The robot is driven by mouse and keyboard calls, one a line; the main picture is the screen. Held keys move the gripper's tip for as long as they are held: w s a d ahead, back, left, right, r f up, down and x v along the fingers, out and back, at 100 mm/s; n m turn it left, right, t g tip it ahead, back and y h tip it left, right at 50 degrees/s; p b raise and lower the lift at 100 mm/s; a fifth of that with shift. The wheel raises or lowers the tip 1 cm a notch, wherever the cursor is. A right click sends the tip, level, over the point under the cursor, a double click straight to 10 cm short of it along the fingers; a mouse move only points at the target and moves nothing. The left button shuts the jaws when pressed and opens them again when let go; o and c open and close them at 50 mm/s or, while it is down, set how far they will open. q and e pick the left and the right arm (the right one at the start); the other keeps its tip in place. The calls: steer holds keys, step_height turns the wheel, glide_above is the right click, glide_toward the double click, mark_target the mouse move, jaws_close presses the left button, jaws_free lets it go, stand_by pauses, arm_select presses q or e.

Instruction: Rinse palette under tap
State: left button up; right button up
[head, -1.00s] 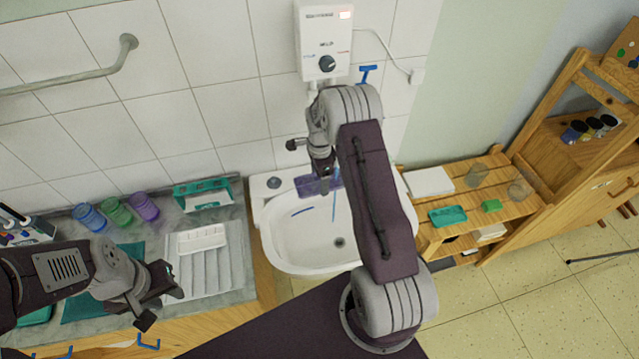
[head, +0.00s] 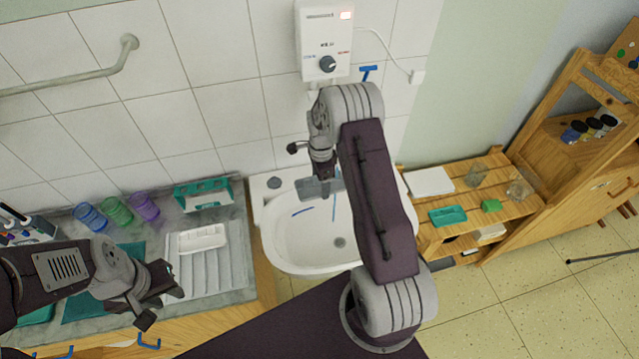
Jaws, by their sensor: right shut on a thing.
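A small grey palette (head: 314,189) is held by my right gripper (head: 325,174) over the back of the white washbasin (head: 281,249). My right gripper is shut on the palette, and my arm hides part of it and the tap. A thin blue stream of water (head: 334,209) falls just beside or below the palette into the basin. A blue streak (head: 302,212) shows on the basin's inner wall. My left gripper (head: 163,304) is open and empty at the front of the counter, left of the basin.
A white tray (head: 203,238) lies on the ribbed draining board (head: 214,268). Several coloured cups (head: 118,210) and a teal box (head: 203,195) stand behind. A water heater (head: 324,42) hangs above the basin. A wooden shelf (head: 466,215) with jars stands right.

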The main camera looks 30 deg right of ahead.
mark_target(300, 192)
steer(key=shift+s+a, duration=0.2)
steer(key=shift+a, duration=1.75)
steer(key=shift+s+a, duration=0.2)
steer(key=shift+a, duration=1.7)
steer(key=a+r+p, duration=0.3)
steer(key=a+r, duration=0.1)
steer(key=a, duration=0.1)
steer(key=shift+s+p, duration=0.25)
steer(key=shift+p, duration=0.15)
